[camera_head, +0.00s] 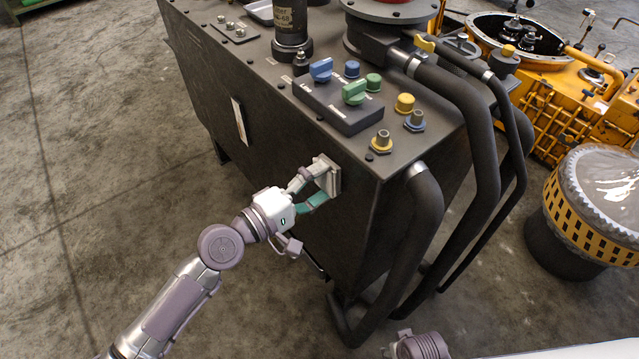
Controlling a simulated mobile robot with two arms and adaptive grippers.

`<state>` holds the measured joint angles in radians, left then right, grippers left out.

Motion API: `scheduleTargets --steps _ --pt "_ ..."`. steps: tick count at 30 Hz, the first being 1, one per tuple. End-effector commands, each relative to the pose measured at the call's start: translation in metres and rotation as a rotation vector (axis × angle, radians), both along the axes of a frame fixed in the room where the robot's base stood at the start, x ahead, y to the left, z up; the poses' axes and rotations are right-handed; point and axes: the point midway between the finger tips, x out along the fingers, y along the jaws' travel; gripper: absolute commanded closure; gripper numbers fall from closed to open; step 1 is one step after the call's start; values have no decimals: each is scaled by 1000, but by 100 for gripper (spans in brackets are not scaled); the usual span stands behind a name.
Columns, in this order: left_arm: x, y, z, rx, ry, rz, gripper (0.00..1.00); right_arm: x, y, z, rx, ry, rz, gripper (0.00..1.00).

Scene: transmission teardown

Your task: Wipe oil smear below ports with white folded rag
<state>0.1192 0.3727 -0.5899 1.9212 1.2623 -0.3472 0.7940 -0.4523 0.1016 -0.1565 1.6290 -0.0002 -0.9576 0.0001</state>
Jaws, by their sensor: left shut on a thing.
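My left gripper (322,186) is shut on the white folded rag (335,181), which looks like a small pale grey pad. The rag is at the front face of the dark tank (290,165), near its right corner and below the top edge. It appears to touch the face, but I cannot be sure. My right gripper is not in view.
Thick black hoses (432,205) bend down the tank's right side. A control block (338,107) with blue and green knobs sits on top. A drum (590,205) and a yellow transmission housing (560,90) stand at right. The concrete floor (110,150) at left is clear.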

Motion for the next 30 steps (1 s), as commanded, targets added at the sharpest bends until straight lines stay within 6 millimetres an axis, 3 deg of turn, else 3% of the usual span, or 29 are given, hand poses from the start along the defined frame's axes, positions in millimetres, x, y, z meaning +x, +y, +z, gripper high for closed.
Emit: scheduleTargets --steps 5,18,30 --pt "-5 9 0 -1 -3 2 56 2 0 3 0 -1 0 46" --pt "-30 43 -1 0 -3 2 56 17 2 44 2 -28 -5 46" --pt "-35 49 1 -2 -3 1 56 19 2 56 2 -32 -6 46"
